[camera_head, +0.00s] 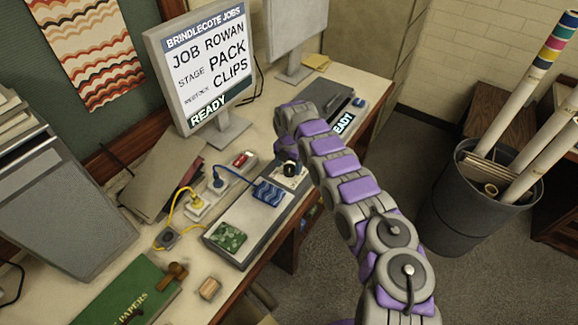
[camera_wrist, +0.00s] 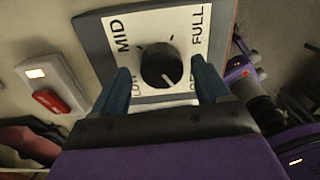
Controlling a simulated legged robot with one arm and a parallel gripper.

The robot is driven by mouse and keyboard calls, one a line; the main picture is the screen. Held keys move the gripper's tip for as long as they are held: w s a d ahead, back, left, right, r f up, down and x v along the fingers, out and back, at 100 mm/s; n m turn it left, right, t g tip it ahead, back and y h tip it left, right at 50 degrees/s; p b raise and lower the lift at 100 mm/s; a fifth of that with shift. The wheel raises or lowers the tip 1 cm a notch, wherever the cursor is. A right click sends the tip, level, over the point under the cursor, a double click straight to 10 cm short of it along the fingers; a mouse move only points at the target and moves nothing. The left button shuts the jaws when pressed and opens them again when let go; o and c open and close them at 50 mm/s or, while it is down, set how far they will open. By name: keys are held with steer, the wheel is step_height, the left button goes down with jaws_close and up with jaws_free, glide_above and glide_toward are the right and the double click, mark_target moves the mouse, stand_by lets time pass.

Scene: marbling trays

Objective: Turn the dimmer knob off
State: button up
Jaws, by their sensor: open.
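The black round dimmer knob (camera_wrist: 160,65) sits on a white plate (camera_wrist: 143,20) marked MID, FULL and LOW; a further label at lower right is partly hidden by a finger. A pale mark on the knob seems to point toward the lower right, near that label. My gripper (camera_wrist: 161,68) is open, with one dark blue finger on each side of the knob. I cannot tell whether the fingers touch it. In the head view, the knob (camera_head: 289,169) shows at the desk's front part, with my gripper (camera_head: 285,154) over it.
A power strip with a red switch (camera_wrist: 50,101) lies left of the plate. In the head view, a tray with a blue patterned piece (camera_head: 270,192) and a green one (camera_head: 229,237) is close by. A monitor (camera_head: 205,75) stands behind, and a bin of rolls (camera_head: 470,215) stands right.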

mark_target(290, 167)
step_height(290, 167, up, 16)
steer(key=p, duration=0.1)
steer(key=shift+w+a+r, duration=0.15)
steer(key=shift+r, duration=0.1)
steer(key=shift+r, duration=0.1)
stand_by(0.4)
steer(key=s+d+r+m+h+b, duration=0.1)
steer(key=s+d+r+m, duration=0.4)
steer(key=s+m, duration=0.15)
steer(key=s+d+r+m+g+b, duration=0.1)
steer(key=s+d+r+m+b, duration=0.1)
steer(key=s+d+r+m, duration=0.45)
steer(key=s+d+r+m+h+b, duration=0.1)
steer(key=s+d+r+m, duration=0.3)
steer(key=s, duration=0.5)
steer(key=s+f+m+b, duration=0.1)
steer(key=s+f+m, duration=0.2)
steer(key=s, duration=0.8)
steer(key=s+f+m+y+b, duration=0.1)
steer(key=s+f+m, duration=0.2)
steer(key=s, duration=0.8)
steer(key=s+f+m+y+b, duration=0.1)
steer(key=s+f+m, duration=0.2)
steer(key=s+m, duration=0.4)
steer(key=s, duration=0.4)
steer(key=shift+a+f+g+b, duration=0.25)
steer(key=shift+g+b, duration=0.1)
steer(key=shift+g, duration=0.05)
